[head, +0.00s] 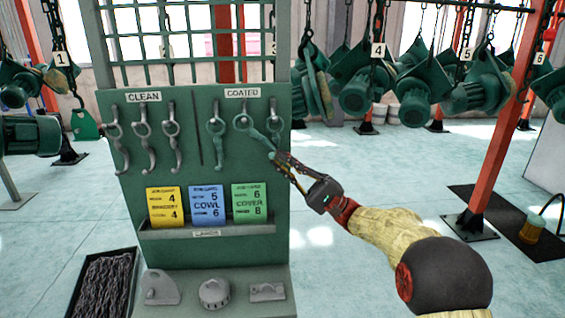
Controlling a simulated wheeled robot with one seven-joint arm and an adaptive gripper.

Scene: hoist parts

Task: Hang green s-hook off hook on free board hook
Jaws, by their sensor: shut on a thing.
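The green tool board (180,185) stands left of centre, with hooks under a CLEAN label (145,97) and a COATED label (243,92). A green s-hook (259,137) slants from a ring near the middle COATED hook down right to my gripper (280,160). My gripper is shut on its lower end. Whether its ring is still around that hook cannot be told. Another green s-hook (216,135) hangs at the left COATED hook. Near the right COATED hook (272,108), a ring-like shape shows close above my fingers; its details are unclear.
Several grey s-hooks (148,145) hang under CLEAN. Yellow, blue and green cards (249,203) stand in a ledge below. Grey parts (214,292) lie on the base shelf, beside a chain tray (104,285). Hoists (417,109) hang behind; an orange post (497,130) stands right.

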